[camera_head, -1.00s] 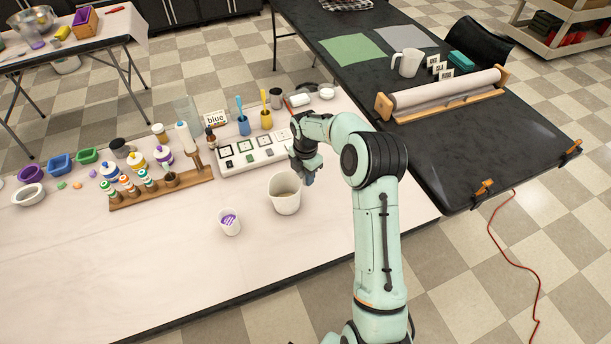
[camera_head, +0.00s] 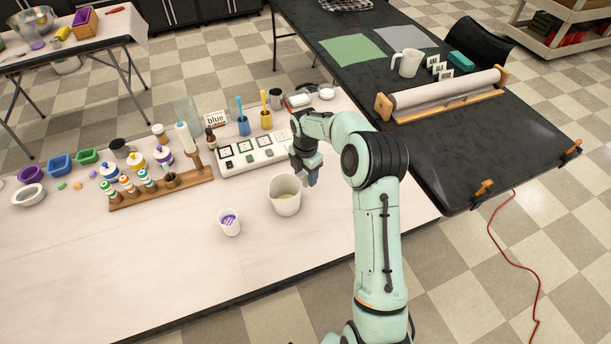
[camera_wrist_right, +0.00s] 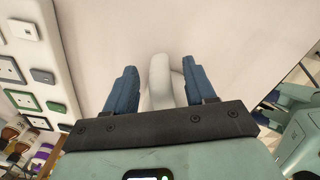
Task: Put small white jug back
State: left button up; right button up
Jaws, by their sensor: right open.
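A small white jug (camera_head: 284,203) stands upright on the pale table, open at the top, with a little pale content inside. My right gripper (camera_head: 312,181) is just beside the jug's right side, pointing down. In the right wrist view, its two blue fingers (camera_wrist_right: 159,72) are apart, with a white, handle-like part of the jug (camera_wrist_right: 159,82) between them. I cannot tell whether the fingers touch it. The lower end of that part is hidden behind the gripper body. My left gripper is not in view.
A white cup with purple content (camera_head: 229,223) stands left of the jug. Behind are a white tray with square samples (camera_head: 253,153) and a wooden rack of bottles (camera_head: 161,188). The pale table's front is clear. A paper roll (camera_head: 446,92) lies on the black table.

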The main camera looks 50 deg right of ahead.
notch_tip(320, 180, up, 11)
jog(key=shift+p, duration=0.45)
jog(key=shift+f, duration=0.15)
